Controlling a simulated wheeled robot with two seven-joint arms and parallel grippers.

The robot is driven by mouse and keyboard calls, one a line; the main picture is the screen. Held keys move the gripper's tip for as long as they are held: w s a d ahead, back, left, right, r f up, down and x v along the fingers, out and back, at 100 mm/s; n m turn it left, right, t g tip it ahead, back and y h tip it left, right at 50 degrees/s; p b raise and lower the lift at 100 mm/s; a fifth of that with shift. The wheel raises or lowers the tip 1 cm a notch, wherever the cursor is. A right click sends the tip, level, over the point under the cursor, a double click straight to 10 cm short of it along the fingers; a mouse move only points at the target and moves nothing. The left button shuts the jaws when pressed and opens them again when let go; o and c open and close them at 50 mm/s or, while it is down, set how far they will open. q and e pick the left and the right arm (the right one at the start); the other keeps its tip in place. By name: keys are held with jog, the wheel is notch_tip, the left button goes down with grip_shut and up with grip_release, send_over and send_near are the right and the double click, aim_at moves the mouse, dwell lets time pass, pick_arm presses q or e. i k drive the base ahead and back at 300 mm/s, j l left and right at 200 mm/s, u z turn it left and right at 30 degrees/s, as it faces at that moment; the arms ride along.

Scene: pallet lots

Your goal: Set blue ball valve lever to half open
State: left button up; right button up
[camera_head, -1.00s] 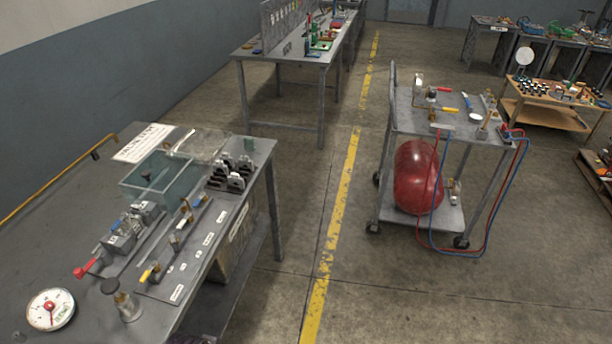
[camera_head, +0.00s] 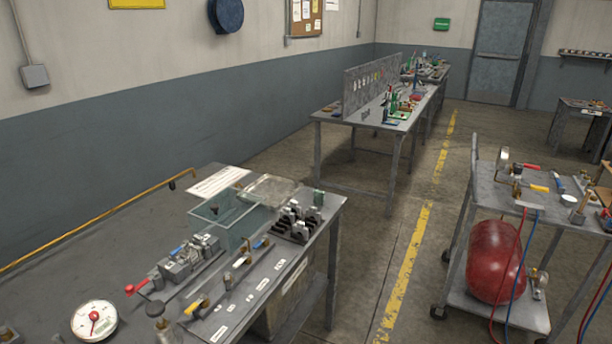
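Several small levered valves stand in a row on a grey labelled plate (camera_head: 250,298) on the left bench. A blue lever (camera_head: 262,243) is at the far end of this row, and a yellow lever (camera_head: 193,305) is at the near end. Another small blue part (camera_head: 179,249) shows on the grey block assembly beside it, which has a red lever (camera_head: 135,287). A blue handle (camera_head: 560,184) also lies on the cart at right. Which blue one is the ball valve lever, and its exact angle, I cannot tell. Neither of my grippers is in view.
The bench (camera_head: 70,258) also holds a round gauge (camera_head: 94,320), a clear tank (camera_head: 218,215) and black-and-white clamps (camera_head: 297,222). A cart (camera_head: 482,188) with a red tank (camera_head: 495,262) and hoses stands at right. Floor with a yellow line (camera_head: 405,275) lies clear between them.

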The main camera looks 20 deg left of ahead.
aim_at(186, 242)
jog(key=u, duration=1.55)
jog(key=i+l, duration=0.1)
jog(key=l, duration=0.2)
jog(key=i+l, duration=0.1)
jog(key=l, duration=0.2)
jog(key=j+z, duration=0.1)
jog(key=z, duration=0.4)
jog(key=i+j+z, duration=0.1)
jog(key=z, duration=0.4)
jog(key=j+z, duration=0.15)
jog(key=z, duration=0.35)
